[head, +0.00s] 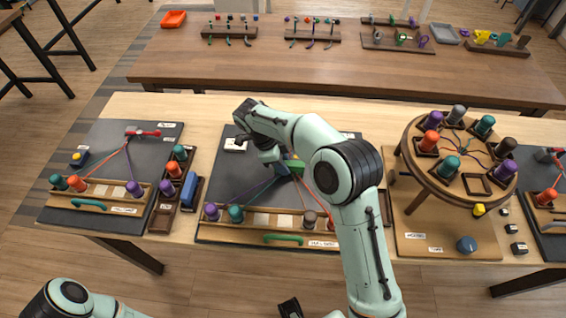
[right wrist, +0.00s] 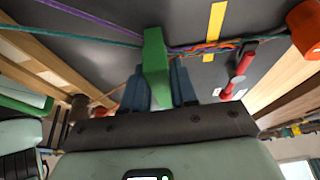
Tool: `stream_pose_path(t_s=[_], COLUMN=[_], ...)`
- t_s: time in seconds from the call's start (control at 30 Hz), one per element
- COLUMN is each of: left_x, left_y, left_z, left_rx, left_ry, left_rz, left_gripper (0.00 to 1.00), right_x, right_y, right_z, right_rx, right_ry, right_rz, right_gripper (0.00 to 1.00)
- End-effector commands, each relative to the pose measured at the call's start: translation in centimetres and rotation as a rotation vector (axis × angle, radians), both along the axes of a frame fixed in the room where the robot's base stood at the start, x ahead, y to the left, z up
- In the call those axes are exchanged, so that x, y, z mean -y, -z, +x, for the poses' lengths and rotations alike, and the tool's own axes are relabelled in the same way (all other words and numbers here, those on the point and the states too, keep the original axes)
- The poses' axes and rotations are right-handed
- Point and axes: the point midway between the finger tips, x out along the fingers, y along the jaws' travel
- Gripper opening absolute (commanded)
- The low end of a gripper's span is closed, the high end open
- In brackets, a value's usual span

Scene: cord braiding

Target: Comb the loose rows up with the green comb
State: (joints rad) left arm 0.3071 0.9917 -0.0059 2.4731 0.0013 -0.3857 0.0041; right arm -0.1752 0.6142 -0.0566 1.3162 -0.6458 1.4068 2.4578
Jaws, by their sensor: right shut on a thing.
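My right gripper (head: 287,168) reaches over the middle dark board (head: 228,178) and is shut on the green comb (head: 297,166). In the right wrist view the comb (right wrist: 155,68) stands between the two blue-grey fingers (right wrist: 158,88), its far end close to the cords. A purple cord (right wrist: 95,17) and a teal cord (right wrist: 75,36) run in from the left towards the comb. Just right of it lies a twisted multicoloured braid (right wrist: 205,47). Whether the comb touches the cords is unclear. In the head view my forearm hides part of the board.
A tray at the board's front edge holds a purple bobbin (head: 211,211), a teal bobbin (head: 236,213) and a brown one (head: 309,217). A red clamp (right wrist: 238,72) is near the braid. A round braiding stand (head: 410,165) is to the right, another cord board (head: 107,150) left.

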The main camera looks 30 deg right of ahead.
Motion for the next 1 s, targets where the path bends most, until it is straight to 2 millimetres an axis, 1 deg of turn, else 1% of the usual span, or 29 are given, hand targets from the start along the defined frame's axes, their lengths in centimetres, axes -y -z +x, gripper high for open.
stream_pose_path(t_s=[0.17,0.27,1.0], left_x=[0.0,0.0,0.0], left_y=[0.0,-0.3,-3.9], left_z=[0.0,0.1,1.9], left_rx=[0.0,0.001,0.021], left_ry=[0.0,0.0,0.0], left_rz=[0.0,0.0,0.0], left_gripper=[0.43,0.43,0.43], right_x=[0.0,0.0,-0.5], right_y=[-0.1,-0.6,-8.0], right_z=[0.0,0.0,-0.7], right_rx=[0.001,0.001,0.002], right_ry=[0.0,0.0,-0.001], right_rz=[0.0,0.0,0.0], right_gripper=[0.0,0.0,0.0])
